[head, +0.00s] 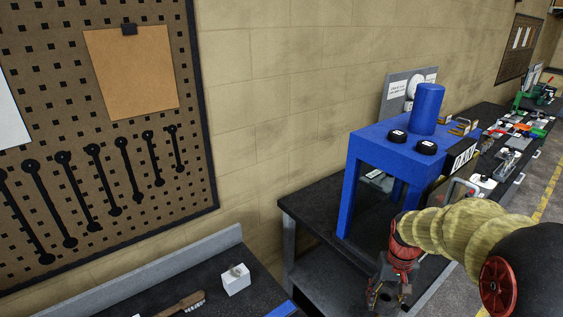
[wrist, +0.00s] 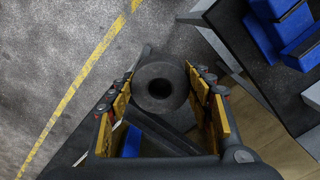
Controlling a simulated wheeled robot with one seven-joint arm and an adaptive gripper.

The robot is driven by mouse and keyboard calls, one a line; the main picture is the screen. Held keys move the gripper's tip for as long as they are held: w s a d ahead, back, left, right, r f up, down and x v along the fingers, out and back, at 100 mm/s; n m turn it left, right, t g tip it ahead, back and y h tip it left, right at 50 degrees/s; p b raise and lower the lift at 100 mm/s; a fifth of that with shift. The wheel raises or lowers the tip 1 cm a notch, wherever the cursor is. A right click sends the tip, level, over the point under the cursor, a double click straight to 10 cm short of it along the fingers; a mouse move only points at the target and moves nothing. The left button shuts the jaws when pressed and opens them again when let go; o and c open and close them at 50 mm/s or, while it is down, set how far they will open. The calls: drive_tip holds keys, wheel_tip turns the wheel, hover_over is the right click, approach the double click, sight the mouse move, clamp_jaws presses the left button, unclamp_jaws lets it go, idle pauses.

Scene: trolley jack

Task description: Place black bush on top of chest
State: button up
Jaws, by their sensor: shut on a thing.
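The black bush (wrist: 143,80) is a dark round piece with a hole through its middle, seen end-on in the wrist view. My gripper (wrist: 160,100) is shut on it, with the yellow-padded fingers on its left and right sides. In the head view my gripper (head: 387,292) is at the lower right, in front of the blue press; the bush is hard to make out there. I cannot pick out a chest with certainty in either view.
A blue press (head: 380,131) with two black discs on top stands on a dark bench (head: 310,207). A nearer bench (head: 190,285) holds a white block (head: 236,281) and a brush (head: 182,304). A cluttered bench runs along the wall. Floor shows at right.

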drive_tip(key=w+a+f+b, duration=0.1)
drive_tip(key=w+a+f, duration=0.1)
drive_tip(key=a+f, duration=0.3)
drive_tip(key=w+a+f+n+b, duration=0.1)
drive_tip(key=w+a+f+b, duration=0.1)
drive_tip(key=a+f, duration=0.4)
wheel_tip(320, 180, down, 6)
drive_tip(key=shift+w+a+r+n, duration=0.2)
drive_tip(key=shift+w+r+n, duration=0.1)
drive_tip(key=shift+w, duration=0.2)
